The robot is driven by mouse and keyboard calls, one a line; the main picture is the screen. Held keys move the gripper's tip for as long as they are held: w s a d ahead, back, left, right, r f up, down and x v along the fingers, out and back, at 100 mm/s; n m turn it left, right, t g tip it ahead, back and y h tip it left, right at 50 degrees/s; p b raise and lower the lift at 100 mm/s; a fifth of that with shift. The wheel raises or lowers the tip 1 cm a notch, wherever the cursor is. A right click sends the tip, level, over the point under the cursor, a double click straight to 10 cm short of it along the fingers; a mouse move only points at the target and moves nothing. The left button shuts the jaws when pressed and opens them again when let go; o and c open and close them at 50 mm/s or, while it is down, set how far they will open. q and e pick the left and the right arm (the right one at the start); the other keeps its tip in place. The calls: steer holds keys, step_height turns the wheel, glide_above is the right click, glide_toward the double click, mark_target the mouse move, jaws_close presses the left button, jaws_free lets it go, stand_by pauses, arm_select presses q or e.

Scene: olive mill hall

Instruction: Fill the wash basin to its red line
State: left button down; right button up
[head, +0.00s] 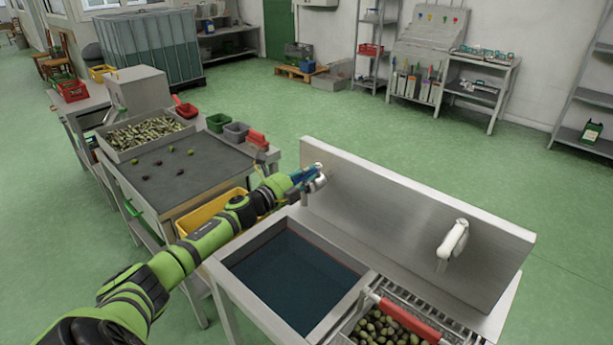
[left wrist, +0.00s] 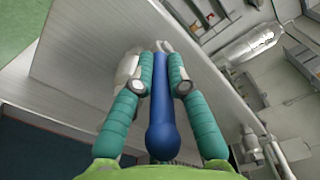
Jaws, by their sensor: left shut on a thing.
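The wash basin (head: 238,250) is a steel sink in the bench at the lower middle of the head view. Dark blue water (head: 290,280) stands in it. A thin red line (head: 335,258) shows on its inner wall, close above the water; the exact gap is hard to tell. My left gripper (head: 308,180) is at the steel backsplash behind the basin, shut on a blue tap lever (left wrist: 162,105), which lies between its two teal fingers in the left wrist view. The tap body (left wrist: 127,68) is partly hidden behind the fingers. My right gripper is not in view.
A second tap (head: 453,242) is on the backsplash (head: 400,205) at right. Olives (head: 385,330) and a red bar (head: 411,318) lie beside the basin at its right. A sorting table (head: 185,165) with olives and a yellow crate (head: 212,211) stand at left.

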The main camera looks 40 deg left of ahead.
arm_select(q)
steer(key=shift+d, duration=0.1)
steer(key=c, duration=1.3)
jaws_free()
steer(key=shift+o, duration=0.2)
steer(key=shift+s, duration=0.5)
steer(key=s+a, duration=0.1)
steer(key=s, duration=1)
